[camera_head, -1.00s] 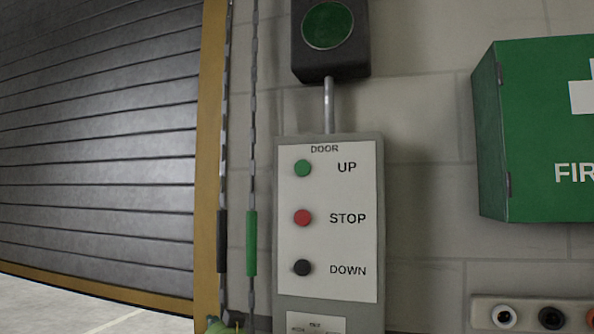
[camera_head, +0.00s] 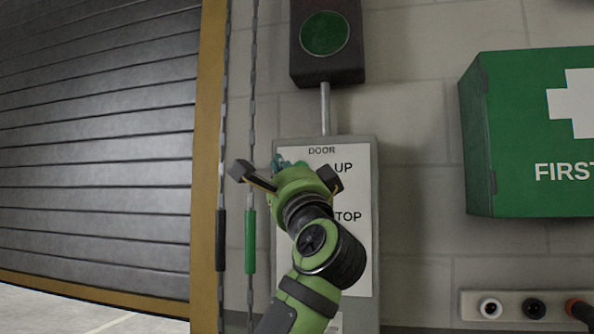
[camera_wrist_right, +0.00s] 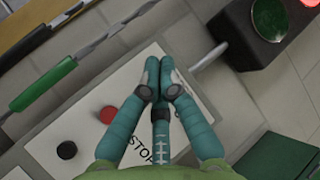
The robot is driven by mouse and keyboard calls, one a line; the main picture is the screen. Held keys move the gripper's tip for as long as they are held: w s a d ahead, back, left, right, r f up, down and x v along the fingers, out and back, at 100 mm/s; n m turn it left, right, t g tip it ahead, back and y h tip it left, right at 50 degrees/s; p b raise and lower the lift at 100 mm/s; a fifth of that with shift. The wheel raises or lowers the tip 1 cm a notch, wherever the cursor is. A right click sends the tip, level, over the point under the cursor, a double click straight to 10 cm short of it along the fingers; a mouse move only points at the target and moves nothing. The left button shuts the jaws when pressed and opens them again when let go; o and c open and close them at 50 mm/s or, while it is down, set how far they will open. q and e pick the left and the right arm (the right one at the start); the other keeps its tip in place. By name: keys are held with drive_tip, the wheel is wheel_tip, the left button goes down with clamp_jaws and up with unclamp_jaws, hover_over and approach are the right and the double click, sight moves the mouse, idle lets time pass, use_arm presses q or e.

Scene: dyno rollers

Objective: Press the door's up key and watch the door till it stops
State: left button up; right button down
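The grey door control panel (camera_head: 355,250) hangs on the block wall, with UP, STOP and DOWN labels. My right gripper (camera_head: 285,161) is in front of its upper left part. Its teal fingers are closed together, as the right wrist view (camera_wrist_right: 160,75) shows, with nothing seen between them. The green up key is hidden behind the fingers; I cannot tell whether they touch it. The red stop key (camera_wrist_right: 108,114) and black down key (camera_wrist_right: 66,150) show in the wrist view. The slatted door (camera_head: 95,150) is down near the floor. My left gripper is out of view.
Two chains with a black sleeve (camera_head: 221,240) and a green sleeve (camera_head: 250,242) hang left of the panel. A signal box (camera_head: 326,68) with an unlit green lamp is above. A first-aid box (camera_head: 520,190) and a socket strip (camera_head: 510,307) are at the right.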

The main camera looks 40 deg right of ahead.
drive_tip(key=shift+s+d+r, duration=0.1)
drive_tip(key=shift+s+r, duration=0.1)
drive_tip(key=shift+s, duration=0.05)
drive_tip(key=shift+w+d, duration=0.15)
drive_tip(key=w+d+p, duration=0.2)
drive_tip(key=w+d, duration=0.3)
drive_tip(key=d, duration=0.1)
drive_tip(key=shift+w+d, duration=0.25)
drive_tip(key=shift+w+p, duration=0.1)
drive_tip(key=shift+p, duration=0.2)
idle(1.3)
drive_tip(key=shift+w+d, duration=0.2)
drive_tip(key=shift+d, duration=0.1)
